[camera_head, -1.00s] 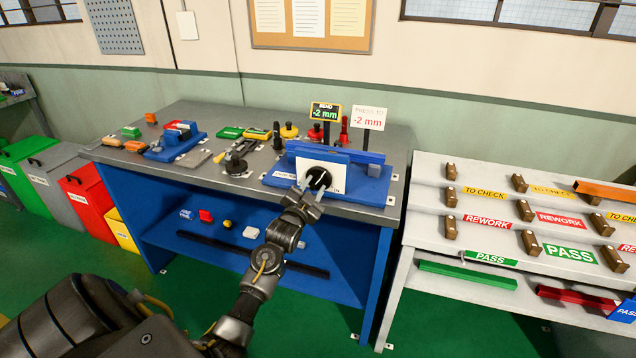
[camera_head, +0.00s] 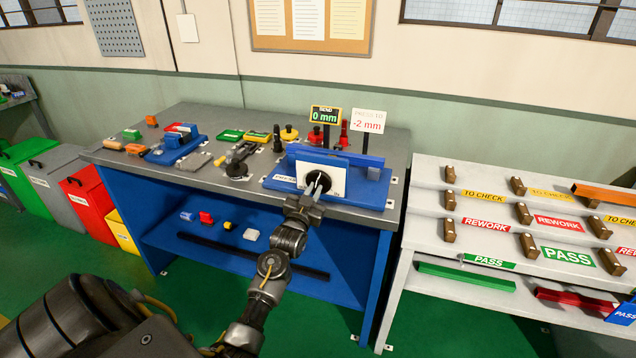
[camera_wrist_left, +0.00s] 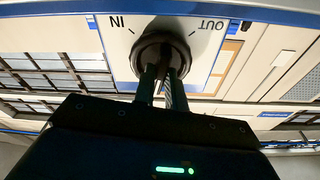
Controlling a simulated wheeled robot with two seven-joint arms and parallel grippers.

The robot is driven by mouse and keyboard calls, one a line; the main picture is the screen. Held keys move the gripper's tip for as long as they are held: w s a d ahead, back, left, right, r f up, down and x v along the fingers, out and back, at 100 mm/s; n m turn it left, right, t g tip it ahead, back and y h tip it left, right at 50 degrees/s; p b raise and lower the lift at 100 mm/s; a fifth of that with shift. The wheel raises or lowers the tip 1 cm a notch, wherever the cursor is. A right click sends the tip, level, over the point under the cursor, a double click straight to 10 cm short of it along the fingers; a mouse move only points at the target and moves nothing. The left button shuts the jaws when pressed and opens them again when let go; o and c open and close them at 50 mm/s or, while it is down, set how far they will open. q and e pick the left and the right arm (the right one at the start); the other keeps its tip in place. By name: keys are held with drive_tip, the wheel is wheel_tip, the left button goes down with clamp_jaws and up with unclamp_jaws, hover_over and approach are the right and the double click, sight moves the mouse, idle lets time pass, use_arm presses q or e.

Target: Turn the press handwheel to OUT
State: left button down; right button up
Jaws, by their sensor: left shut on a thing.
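The press is a blue fixture (camera_head: 367,191) on the right part of the grey workbench. Its black handwheel (camera_head: 327,178) sits on a white plate (camera_head: 308,168). My left gripper (camera_head: 316,188) is shut on the handwheel from the front. In the left wrist view the fingers grip the round black handwheel (camera_wrist_left: 160,47), with the plate (camera_wrist_left: 120,60) behind it showing IN and OUT upside down. The BEND sign (camera_head: 325,115) reads 0 mm, and the PRESS TO sign (camera_head: 368,121) reads -2 mm. My right gripper is not in view.
Small tools, a blue vise (camera_head: 178,146) and red and yellow parts fill the bench left of and behind the press. A sloped white rack (camera_head: 432,205) with TO CHECK, REWORK and PASS labels stands close on the right. Coloured bins stand on the left.

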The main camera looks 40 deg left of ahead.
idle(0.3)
use_arm(q)
drive_tip(key=n+p, duration=0.1)
drive_tip(key=n, duration=0.2)
drive_tip(key=shift+r, duration=0.1)
drive_tip(key=shift+d+n+y, duration=0.1)
drive_tip(key=shift+n+y, duration=0.4)
drive_tip(key=shift+n, duration=0.8)
drive_tip(key=n+p, duration=0.1)
drive_tip(key=n, duration=0.2)
drive_tip(key=shift+g+y+p, duration=0.3)
drive_tip(key=shift+n, duration=1.2)
drive_tip(key=shift+d+p, duration=0.1)
drive_tip(key=shift+p, duration=0.25)
